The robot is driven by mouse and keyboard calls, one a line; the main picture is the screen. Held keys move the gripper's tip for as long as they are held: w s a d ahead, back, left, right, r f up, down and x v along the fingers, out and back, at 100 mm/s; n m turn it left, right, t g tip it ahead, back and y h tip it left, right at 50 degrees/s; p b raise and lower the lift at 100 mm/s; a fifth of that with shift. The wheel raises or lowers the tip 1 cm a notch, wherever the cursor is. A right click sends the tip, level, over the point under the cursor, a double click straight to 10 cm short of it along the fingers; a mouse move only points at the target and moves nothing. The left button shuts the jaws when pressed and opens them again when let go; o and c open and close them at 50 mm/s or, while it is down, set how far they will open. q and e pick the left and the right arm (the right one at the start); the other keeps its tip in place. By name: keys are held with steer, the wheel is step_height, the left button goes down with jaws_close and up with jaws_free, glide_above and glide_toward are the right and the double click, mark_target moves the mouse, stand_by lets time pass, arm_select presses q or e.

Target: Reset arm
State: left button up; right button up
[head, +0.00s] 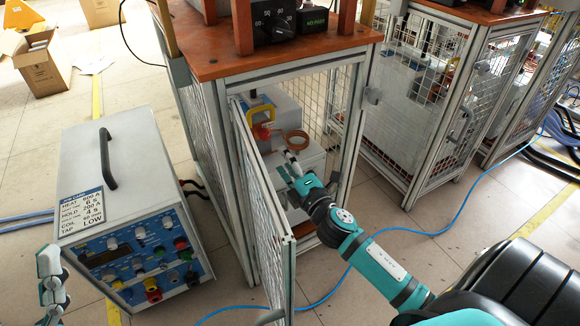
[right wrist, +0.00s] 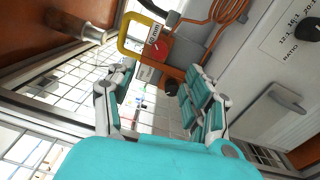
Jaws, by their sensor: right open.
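My right gripper (head: 290,168) reaches through the open mesh door of the cage in the head view. In the right wrist view it (right wrist: 158,98) is open, its two fingers apart with nothing between them.
The open cage door (head: 262,200) stands left of my right arm, and a cage post is close on its right. A heater control box (head: 125,210) stands on the floor at left. A blue cable (head: 425,232) crosses the floor. A cardboard box (head: 40,68) lies back left.

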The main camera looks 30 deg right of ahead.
steer(key=shift+s, duration=1.05)
